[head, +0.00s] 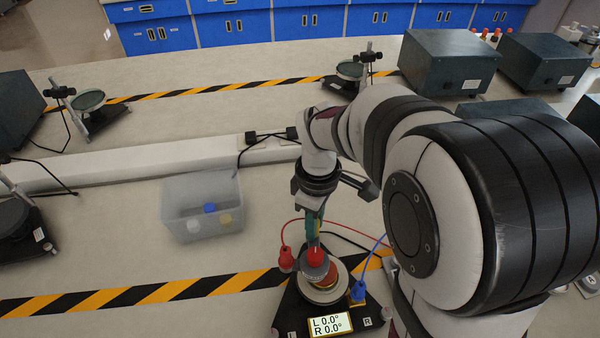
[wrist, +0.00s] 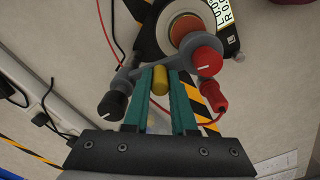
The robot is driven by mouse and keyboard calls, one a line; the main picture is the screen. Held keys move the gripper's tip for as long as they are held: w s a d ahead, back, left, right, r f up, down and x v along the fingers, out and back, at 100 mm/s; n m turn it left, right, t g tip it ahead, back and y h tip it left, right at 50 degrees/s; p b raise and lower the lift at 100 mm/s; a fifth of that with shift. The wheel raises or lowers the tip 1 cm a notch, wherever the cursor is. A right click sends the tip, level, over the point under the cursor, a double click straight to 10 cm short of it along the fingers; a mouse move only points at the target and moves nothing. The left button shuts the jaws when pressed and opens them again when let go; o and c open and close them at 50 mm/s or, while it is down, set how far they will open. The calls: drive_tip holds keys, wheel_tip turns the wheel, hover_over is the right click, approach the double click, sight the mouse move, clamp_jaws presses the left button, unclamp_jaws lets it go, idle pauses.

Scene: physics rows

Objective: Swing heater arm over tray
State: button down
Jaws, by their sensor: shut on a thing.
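My gripper (head: 313,232) points down at the instrument, its green fingers closed on a yellow post (wrist: 160,82) in the wrist view (wrist: 160,98). The post stands on a grey heater arm (wrist: 135,74). The arm's round grey end carries a red knob (wrist: 205,60), which also shows in the head view (head: 314,257). The tray, a copper-coloured disc in a pale ring (wrist: 187,27), sits on a black base (head: 296,308). The arm's end overlaps part of the disc in both views; the height between them is unclear. The display (head: 330,324) reads L 0.0° and R 0.0°.
A red plug (head: 286,262) and a blue plug (head: 357,292) with cables are beside the instrument. A translucent bin (head: 202,207) with several coloured caps stands to the left. Striped tape (head: 150,291) crosses the bench. The bench in front of the bin is clear.

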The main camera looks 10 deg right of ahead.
drive_tip(key=shift+d+n, duration=0.45)
drive_tip(key=shift+n, duration=0.35)
drive_tip(key=shift+d+n, duration=0.15)
drive_tip(key=shift+n, duration=0.15)
drive_tip(key=c, duration=0.7)
unclamp_jaws()
wheel_tip(320, 180, up, 16)
drive_tip(key=shift+f, duration=0.1)
